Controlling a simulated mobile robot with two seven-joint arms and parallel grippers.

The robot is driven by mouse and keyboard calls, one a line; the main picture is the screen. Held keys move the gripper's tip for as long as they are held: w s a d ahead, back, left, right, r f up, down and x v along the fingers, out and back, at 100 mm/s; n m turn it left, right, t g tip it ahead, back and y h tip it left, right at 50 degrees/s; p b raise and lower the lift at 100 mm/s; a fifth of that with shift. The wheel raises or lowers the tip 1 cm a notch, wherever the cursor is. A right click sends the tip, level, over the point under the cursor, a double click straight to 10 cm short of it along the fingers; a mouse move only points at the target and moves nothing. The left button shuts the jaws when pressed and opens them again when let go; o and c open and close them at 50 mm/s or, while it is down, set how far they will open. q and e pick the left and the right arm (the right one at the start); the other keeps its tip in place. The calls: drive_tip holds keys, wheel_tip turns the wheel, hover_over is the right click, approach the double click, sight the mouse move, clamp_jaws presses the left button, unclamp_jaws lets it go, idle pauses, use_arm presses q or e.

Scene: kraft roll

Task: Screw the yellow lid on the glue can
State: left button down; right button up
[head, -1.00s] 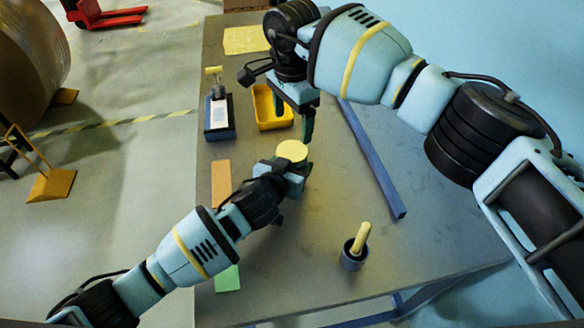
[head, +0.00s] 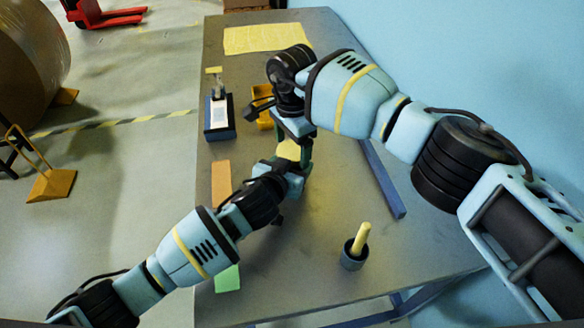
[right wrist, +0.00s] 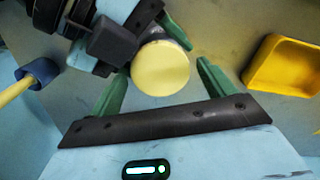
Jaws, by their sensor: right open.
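The yellow lid (head: 289,150) sits on top of the glue can, partly hidden behind my right gripper in the head view. In the right wrist view the lid (right wrist: 160,70) is a round yellow disc, with a strip of the can's grey side (right wrist: 155,34) behind it. I cannot tell whether the lid is threaded on. My left gripper (head: 293,168) is shut on the can and holds it over the table. My right gripper (head: 302,150) is open, pointing down at the lid. Its green fingers (right wrist: 162,72) are on either side of the lid, apart from it.
A blue bar (head: 382,180) lies to the right. A dark cup with a yellow handle (head: 356,250) stands near the front.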

drive_tip(key=shift+f, duration=0.2)
drive_tip(key=c, duration=1)
drive_tip(key=shift+m, duration=1.7)
drive_tip(key=o, duration=1.1)
drive_tip(key=shift+r, duration=0.1)
drive_tip(key=shift+r, duration=2.25)
